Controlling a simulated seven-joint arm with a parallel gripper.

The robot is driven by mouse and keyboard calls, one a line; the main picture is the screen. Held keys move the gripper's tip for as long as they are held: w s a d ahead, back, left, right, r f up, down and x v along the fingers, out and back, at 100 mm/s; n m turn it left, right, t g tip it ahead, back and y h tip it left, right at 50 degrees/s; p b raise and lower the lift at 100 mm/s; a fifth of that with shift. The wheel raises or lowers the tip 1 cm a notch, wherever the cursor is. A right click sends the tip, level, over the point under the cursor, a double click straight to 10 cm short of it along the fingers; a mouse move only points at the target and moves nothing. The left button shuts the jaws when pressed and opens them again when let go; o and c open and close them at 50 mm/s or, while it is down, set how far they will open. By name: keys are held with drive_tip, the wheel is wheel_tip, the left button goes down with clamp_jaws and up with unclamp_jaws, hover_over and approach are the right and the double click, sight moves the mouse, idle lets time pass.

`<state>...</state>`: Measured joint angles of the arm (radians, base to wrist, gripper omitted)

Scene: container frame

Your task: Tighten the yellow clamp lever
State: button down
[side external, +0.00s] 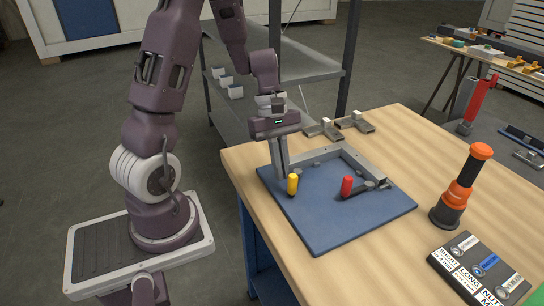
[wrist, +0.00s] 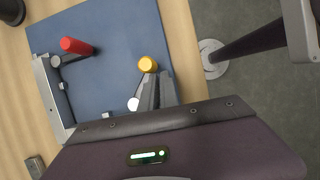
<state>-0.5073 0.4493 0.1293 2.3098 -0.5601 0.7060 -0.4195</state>
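The yellow clamp lever (side external: 292,184) stands upright near the left corner of a blue board. In the wrist view its yellow knob (wrist: 147,64) shows just beyond my fingertips, with a pale round part below it. My gripper (side external: 283,174) points down directly beside the lever, on its left. Its two fingers (wrist: 158,78) lie close together and look shut, with nothing seen between them. I cannot tell whether a finger touches the lever. My fingers partly hide the lever's base and clamp.
A red-handled clamp (side external: 347,187) sits on the blue board (side external: 335,222) to the right, beside a grey angled frame (side external: 350,157). An orange and black tool (side external: 461,187) and a labelled box (side external: 478,271) stand further right. Loose metal brackets (side external: 340,125) lie behind. The board's front is clear.

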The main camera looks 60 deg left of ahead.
sight(298, 194)
drive_tip(key=shift+w+d, duration=0.25)
drive_tip(key=shift+d, duration=0.3)
drive_tip(key=shift+w+d, duration=0.25)
drive_tip(key=shift+d, duration=0.25)
drive_tip(key=shift+w+d, duration=0.7)
drive_tip(key=shift+w, duration=0.35)
